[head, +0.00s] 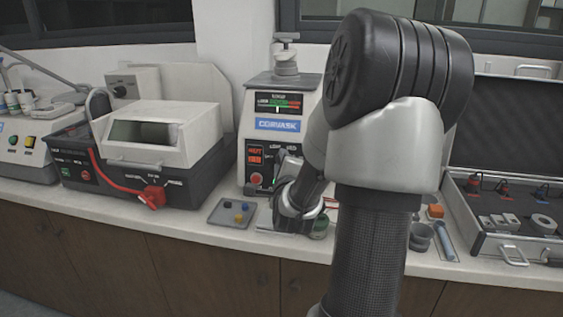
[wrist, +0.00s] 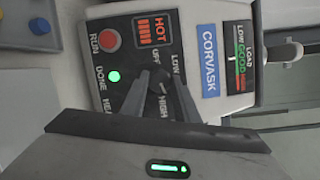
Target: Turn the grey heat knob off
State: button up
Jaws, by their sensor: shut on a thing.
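The grey heat knob (wrist: 157,86) is on the front panel of the white CORVASK press (head: 247,116). OFF, LOW and HIGH are printed around it. My gripper (wrist: 160,83) is shut on the knob, with one finger on each side. The fingers cover part of the knob, and I cannot tell which mark it points to. In the head view my arm hides the knob. A red HOT display (wrist: 154,31) is lit, and a green DONE light (wrist: 114,76) glows below the red RUN button (wrist: 109,40).
A grey tray with small coloured pieces (head: 222,220) lies on the counter left of my gripper. A white-lidded machine (head: 160,125) with a red lever (head: 153,196) stands further left. An open case (head: 478,246) is on the right.

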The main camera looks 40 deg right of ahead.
jog(key=n+g+p, duration=0.2)
jog(key=n+p, duration=0.4)
jog(key=n, duration=0.1)
jog(key=r+n+g+h+p, duration=0.1)
jog(key=n+g+p, duration=0.1)
jog(key=n+p, duration=0.4)
jog(key=n+g+p, duration=0.3)
jog(key=n+p, duration=0.3)
jog(key=n, duration=0.1)
jog(key=shift+w+a+r+n+p, duration=0.2)
jog(key=shift+w+a+n+p, duration=0.1)
jog(key=shift+w+n, duration=0.1)
jog(key=n+g+h+p, duration=0.1)
jog(key=n+p, duration=0.1)
jog(key=p, duration=0.1)
jog(key=shift+f+n+p, duration=0.15)
jog(key=shift+n+p, duration=0.15)
jog(key=shift+n, duration=0.1)
jog(key=shift+f+n+h+p, duration=0.2)
jog(key=shift+n+h+p, duration=0.6)
jog(key=shift+n+p, duration=0.5)
jog(key=shift+n, duration=0.4)
